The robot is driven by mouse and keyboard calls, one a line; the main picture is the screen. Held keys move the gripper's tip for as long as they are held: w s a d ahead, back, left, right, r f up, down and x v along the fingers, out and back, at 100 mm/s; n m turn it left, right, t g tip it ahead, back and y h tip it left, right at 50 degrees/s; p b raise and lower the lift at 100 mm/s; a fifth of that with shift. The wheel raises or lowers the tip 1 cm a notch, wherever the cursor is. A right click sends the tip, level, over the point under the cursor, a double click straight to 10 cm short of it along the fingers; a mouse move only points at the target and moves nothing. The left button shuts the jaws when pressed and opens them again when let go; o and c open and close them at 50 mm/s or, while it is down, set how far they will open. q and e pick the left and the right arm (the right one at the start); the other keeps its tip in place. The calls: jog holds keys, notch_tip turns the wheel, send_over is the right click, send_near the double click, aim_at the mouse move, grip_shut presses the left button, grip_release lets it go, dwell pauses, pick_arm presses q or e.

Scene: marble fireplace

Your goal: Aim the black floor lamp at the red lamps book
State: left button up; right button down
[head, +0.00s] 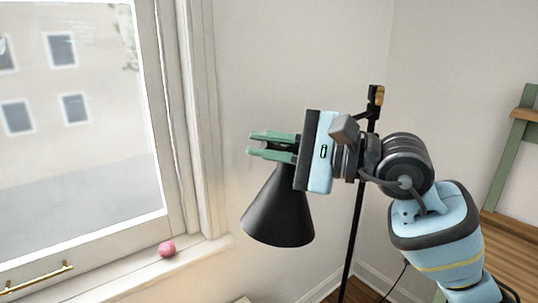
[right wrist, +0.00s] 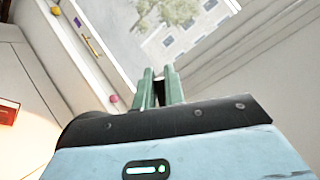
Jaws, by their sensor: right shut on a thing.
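The black floor lamp's cone shade (head: 278,212) hangs with its wide mouth pointing down, slightly tilted, in the head view. Its thin black pole (head: 358,215) stands behind my right forearm. My right gripper (head: 252,145) has its green fingers shut at the narrow top of the shade; the exact grip is partly hidden. In the right wrist view the fingers (right wrist: 155,75) lie close together with a dark part between them. A red book-like thing (right wrist: 8,111) lies at the left edge of that view, cut off; its title cannot be read. My left gripper is out of view.
A window (head: 80,130) with a pale sill (head: 195,262) is on the left; a pink ball (head: 167,248) sits on the sill. A green and wooden shelf frame (head: 510,160) stands at the right. Bare wall lies behind the lamp.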

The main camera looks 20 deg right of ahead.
jog(key=shift+d+r+m, duration=0.15)
jog(key=shift+r+m, duration=0.35)
jog(key=shift+m, duration=0.1)
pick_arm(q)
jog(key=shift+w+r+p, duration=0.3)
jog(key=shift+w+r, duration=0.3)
pick_arm(e)
jog(key=shift+w+d+r+m+t+y, duration=0.25)
jog(key=shift+r+m+t+y, duration=0.2)
jog(key=shift+m, duration=0.35)
jog(key=shift+d, duration=0.1)
jog(key=c, duration=1.5)
grip_release()
jog(key=shift+f, duration=0.1)
jog(key=shift+f, duration=0.1)
